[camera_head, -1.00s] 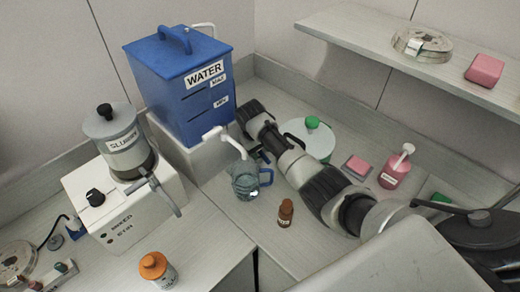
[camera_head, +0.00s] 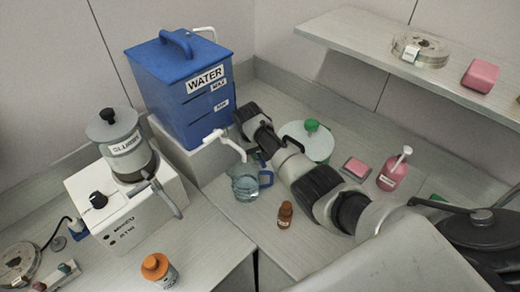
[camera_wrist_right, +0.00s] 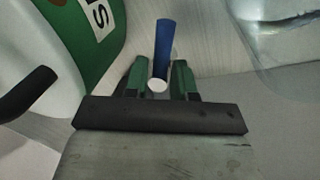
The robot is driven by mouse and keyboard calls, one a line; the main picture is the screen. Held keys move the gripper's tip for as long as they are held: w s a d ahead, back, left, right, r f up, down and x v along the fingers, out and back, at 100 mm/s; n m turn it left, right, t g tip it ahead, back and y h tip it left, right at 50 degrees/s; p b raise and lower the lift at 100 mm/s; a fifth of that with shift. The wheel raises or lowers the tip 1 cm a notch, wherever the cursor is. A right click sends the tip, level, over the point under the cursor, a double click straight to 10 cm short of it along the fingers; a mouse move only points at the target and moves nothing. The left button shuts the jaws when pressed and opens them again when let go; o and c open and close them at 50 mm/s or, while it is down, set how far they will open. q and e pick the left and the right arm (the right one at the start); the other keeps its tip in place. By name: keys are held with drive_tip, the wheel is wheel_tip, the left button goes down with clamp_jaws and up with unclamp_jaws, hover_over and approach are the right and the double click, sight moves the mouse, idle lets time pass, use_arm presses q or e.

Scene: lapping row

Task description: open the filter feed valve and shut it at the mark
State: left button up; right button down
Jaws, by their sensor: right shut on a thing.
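In the head view the right gripper is largely hidden by my arm, close to the clear jug (camera_head: 245,184). The jug has a blue handle and stands below the white spout (camera_head: 231,147) of the blue water tank (camera_head: 182,95). My left gripper is not in view.
A small brown bottle (camera_head: 285,214) stands in front of the jug. The slurry pot (camera_head: 124,145) on its white unit and an orange-capped bottle (camera_head: 158,268) are at left. A shelf (camera_head: 352,32) overhangs the right.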

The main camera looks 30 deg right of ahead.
drive_tip(key=shift+w+a+m, duration=0.1)
drive_tip(key=shift+a+m, duration=0.05)
drive_tip(key=shift+m, duration=0.75)
drive_tip(key=c, duration=1.1)
unclamp_jaws()
drive_tip(key=shift+r, duration=0.1)
wheel_tip(320, 180, up, 7)
drive_tip(key=a, duration=0.1)
drive_tip(key=shift+w+a, duration=0.2)
drive_tip(key=shift+w, duration=0.05)
drive_tip(key=shift+r, duration=0.15)
